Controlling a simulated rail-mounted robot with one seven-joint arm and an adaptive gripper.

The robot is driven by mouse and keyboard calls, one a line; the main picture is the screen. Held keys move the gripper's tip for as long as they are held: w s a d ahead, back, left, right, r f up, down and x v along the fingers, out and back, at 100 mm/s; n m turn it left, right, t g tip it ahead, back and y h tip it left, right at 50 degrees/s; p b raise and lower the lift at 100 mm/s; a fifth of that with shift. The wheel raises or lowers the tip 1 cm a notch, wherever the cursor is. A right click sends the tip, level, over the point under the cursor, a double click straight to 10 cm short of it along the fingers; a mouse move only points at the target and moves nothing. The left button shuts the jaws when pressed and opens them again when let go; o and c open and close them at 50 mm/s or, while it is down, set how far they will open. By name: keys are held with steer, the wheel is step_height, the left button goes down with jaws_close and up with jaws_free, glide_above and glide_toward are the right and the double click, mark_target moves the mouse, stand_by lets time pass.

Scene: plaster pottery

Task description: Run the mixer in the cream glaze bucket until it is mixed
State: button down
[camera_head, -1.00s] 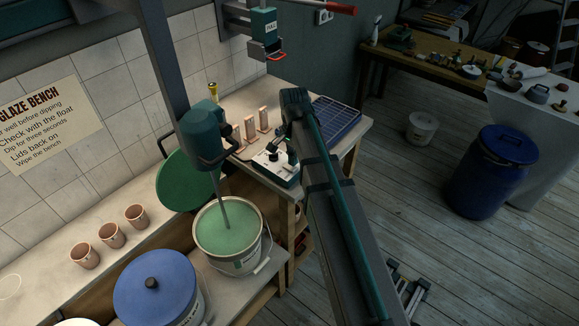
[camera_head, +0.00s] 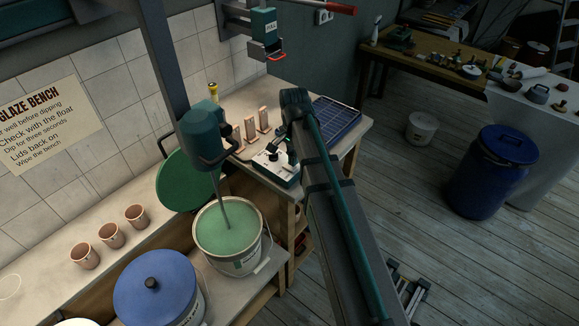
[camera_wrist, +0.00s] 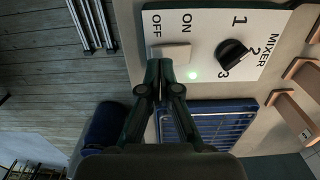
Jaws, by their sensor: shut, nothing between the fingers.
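The mixer (camera_head: 203,139) hangs on its post, and its shaft (camera_head: 224,206) stands in an open bucket (camera_head: 240,262) of pale green glaze (camera_head: 228,232). The mixer control box (camera_head: 275,166) sits on the bench behind the bucket. The tips hide part of the switch area.
A green lid (camera_head: 187,180) leans behind the bucket. A blue-lidded bucket (camera_head: 155,288) stands in front left, with several clay cups (camera_head: 111,235) beyond. Upright test tiles (camera_head: 250,128) and a blue rack (camera_head: 337,119) flank the control box. Open floor lies to the right.

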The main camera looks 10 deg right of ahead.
mark_target(293, 168)
steer(key=shift+f+b, duration=0.45)
steer(key=shift+f, duration=0.7)
stand_by(0.6)
steer(key=shift+r, duration=0.2)
steer(key=shift+r+p, duration=2.55)
steer(key=shift+r, duration=0.8)
